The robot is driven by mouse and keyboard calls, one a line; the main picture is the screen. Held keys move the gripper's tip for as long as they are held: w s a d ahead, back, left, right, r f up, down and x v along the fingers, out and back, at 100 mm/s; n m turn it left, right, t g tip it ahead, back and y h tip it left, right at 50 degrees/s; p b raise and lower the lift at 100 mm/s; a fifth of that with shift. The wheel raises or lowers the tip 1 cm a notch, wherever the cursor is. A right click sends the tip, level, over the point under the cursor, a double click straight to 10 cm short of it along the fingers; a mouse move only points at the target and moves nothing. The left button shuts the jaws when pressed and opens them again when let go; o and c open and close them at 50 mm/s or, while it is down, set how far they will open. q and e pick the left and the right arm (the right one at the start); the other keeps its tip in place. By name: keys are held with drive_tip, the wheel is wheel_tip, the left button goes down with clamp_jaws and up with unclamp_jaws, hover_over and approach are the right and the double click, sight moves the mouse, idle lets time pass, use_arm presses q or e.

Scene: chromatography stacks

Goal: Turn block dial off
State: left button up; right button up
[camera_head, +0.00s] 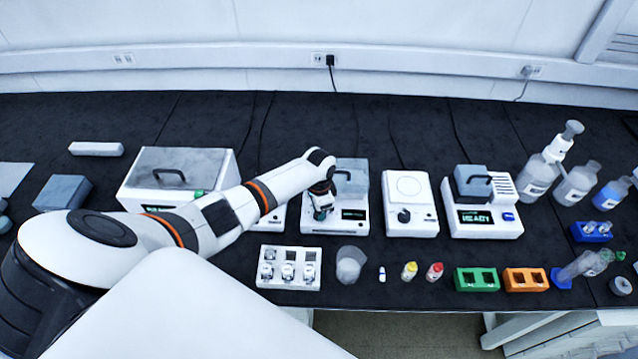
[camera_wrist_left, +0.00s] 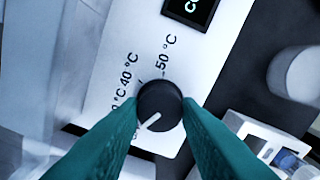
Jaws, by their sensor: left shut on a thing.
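The block heater (camera_head: 355,215) is a white unit with a grey lidded block and a small dark display, near the middle of the bench. Its black dial (camera_wrist_left: 160,104) sits on the white front panel in the left wrist view. My left gripper (camera_head: 322,212) reaches down over the panel, and its teal fingers are shut on the dial, one on each side. The dial's white pointer line faces lower left in the wrist view. Labels 40 °C and 50 °C show above the dial; the label near the pointer is mostly hidden. My right gripper is not in view.
A white unit with a round plate and knob (camera_head: 409,205) stands right of the heater. A white vial rack (camera_head: 290,281) and a clear beaker (camera_head: 350,264) stand in front. A large lidded box (camera_head: 178,176) is behind my left arm.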

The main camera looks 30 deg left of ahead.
use_arm(q)
drive_tip(key=shift+n+p, duration=0.4)
drive_tip(key=shift+n, duration=0.7)
drive_tip(key=o, duration=1)
drive_tip(key=shift+c, duration=0.2)
wheel_tip(320, 180, up, 12)
